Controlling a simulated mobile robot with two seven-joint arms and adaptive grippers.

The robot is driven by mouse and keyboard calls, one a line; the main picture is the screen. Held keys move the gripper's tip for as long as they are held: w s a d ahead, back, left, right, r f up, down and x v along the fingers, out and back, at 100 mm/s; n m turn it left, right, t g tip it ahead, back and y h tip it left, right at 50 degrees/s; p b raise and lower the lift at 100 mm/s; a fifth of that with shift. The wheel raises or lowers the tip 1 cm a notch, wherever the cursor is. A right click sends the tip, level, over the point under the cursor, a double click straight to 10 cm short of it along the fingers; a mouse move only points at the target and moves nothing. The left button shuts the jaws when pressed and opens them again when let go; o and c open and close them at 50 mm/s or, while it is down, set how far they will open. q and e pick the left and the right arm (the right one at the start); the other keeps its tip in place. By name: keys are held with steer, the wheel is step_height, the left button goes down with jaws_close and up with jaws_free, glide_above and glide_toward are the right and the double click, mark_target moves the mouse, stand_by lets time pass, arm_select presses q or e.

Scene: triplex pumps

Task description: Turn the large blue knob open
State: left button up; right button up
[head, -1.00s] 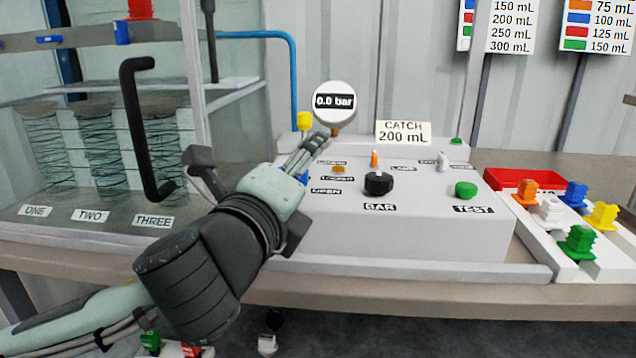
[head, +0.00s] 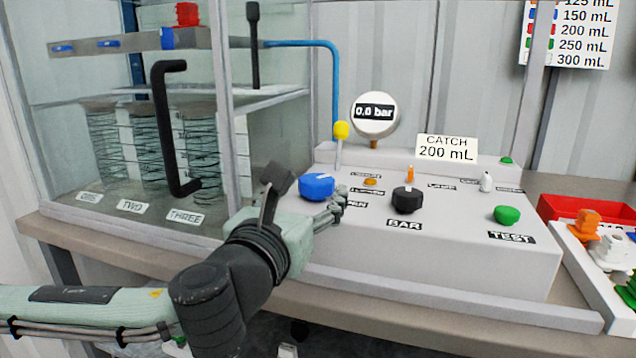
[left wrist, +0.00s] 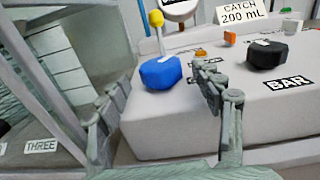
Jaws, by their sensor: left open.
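The large blue knob (head: 317,186) sits on the left part of the sloping top of the grey control box (head: 440,265). In the left wrist view the blue knob (left wrist: 160,72) shows beyond and between the two fingers. My left gripper (head: 335,205) is open, just in front of the knob. In the left wrist view my left gripper (left wrist: 163,95) has a finger on each side, with nothing between them close up. I cannot tell whether a finger touches the knob. A label right of the knob is partly hidden by the fingers. My right gripper is not in view.
A black BAR knob (head: 406,200) and a green TEST button (head: 507,215) are to the right. A yellow-topped lever (head: 341,131) stands behind the blue knob. A glass case with a black handle (head: 172,128) is at left. A red bin (head: 590,210) stands at right.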

mark_target(311, 191)
arm_select(q)
steer(key=x, duration=0.2)
steer(key=shift+w+d, duration=0.1)
steer(key=shift+w, duration=0.2)
steer(key=shift+w+d, duration=0.2)
steer(key=shift+w, duration=0.3)
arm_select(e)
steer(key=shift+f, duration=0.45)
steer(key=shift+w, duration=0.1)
